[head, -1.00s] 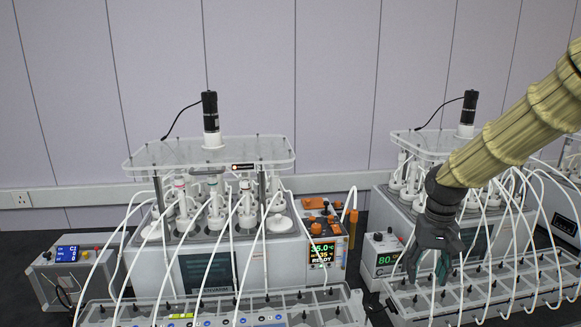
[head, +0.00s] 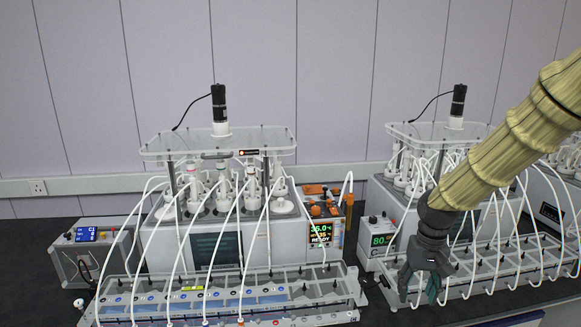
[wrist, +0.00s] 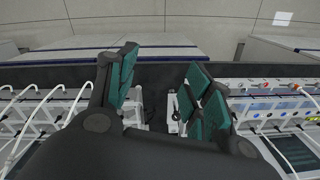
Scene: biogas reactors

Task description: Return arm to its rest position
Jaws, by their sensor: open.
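My gripper (head: 425,284) hangs from my sleeved arm at the right of the head view, fingers pointing down. It is over the gap and front edge between the two reactor units, near the right tray. In the wrist view my gripper (wrist: 160,92) shows its two green-padded fingers spread apart with nothing between them. Dark bench top and a bench edge lie beyond the fingers there. Whether the fingers touch the tray cannot be told.
The left reactor (head: 272,235) has a clear top plate, a black motor (head: 219,105) and a tubed front tray (head: 130,290). A control box (head: 88,255) stands at far left. The right reactor's tray (head: 500,262) and white tubes are close to my gripper. Open space lies above.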

